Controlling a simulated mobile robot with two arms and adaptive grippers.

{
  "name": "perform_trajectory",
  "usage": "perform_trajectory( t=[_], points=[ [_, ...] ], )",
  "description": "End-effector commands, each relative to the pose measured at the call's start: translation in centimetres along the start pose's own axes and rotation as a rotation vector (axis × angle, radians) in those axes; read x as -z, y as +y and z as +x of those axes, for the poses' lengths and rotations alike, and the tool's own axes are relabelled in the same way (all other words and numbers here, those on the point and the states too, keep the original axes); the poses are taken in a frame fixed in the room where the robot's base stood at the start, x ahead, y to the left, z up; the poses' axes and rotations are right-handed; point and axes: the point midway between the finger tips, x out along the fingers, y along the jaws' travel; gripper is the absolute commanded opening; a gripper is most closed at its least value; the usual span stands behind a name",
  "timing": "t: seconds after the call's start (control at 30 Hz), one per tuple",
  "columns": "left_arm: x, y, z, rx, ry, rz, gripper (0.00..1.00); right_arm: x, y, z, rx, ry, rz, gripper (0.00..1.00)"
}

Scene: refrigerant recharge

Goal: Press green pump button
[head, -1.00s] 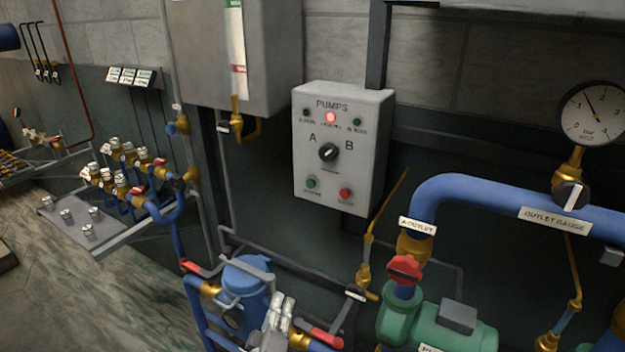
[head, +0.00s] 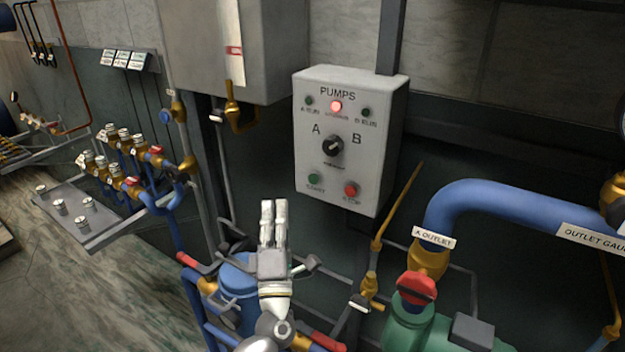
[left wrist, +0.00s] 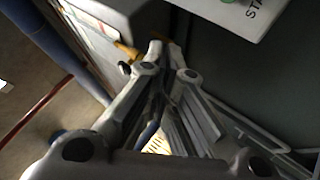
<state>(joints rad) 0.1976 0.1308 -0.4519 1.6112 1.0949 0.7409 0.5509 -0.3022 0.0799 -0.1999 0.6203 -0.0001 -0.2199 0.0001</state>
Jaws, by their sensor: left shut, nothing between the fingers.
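The pumps control box (head: 320,110) hangs on the dark wall panel at the centre of the head view. The green start button (head: 314,178) is at its lower left, beside the red stop button (head: 351,190). A red lamp glows at its top, above a black A/B selector knob (head: 332,146). My left gripper (head: 273,204) is shut and empty, pointing up, below and left of the green button and apart from it. In the left wrist view the shut fingers (left wrist: 166,45) show, with the edge of the green button (left wrist: 227,1) at the top. My right gripper is not in view.
A grey cabinet (head: 225,50) with a brass valve (head: 236,112) stands up and left of the gripper. A blue pipe (head: 490,205), a red valve handle (head: 416,288) and a green pump (head: 405,332) are at right. A blue vessel (head: 236,275) is behind my arm.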

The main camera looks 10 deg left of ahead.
Motion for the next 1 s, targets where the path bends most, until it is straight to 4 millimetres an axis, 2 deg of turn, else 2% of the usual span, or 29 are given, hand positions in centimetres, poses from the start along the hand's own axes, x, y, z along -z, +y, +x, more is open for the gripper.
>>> perform_trajectory(
  t=[0.27,0.67,1.0],
  points=[
    [-0.9,-1.1,1.1,-0.001,0.0,0.0,0.0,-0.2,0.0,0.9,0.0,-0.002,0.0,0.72],
    [-3.6,-4.0,4.7,0.0,0.0,0.0,0.0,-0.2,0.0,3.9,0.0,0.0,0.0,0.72],
    [-4.5,-4.6,6.1,0.001,-0.001,0.002,0.0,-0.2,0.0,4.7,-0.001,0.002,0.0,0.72]
  ],
)
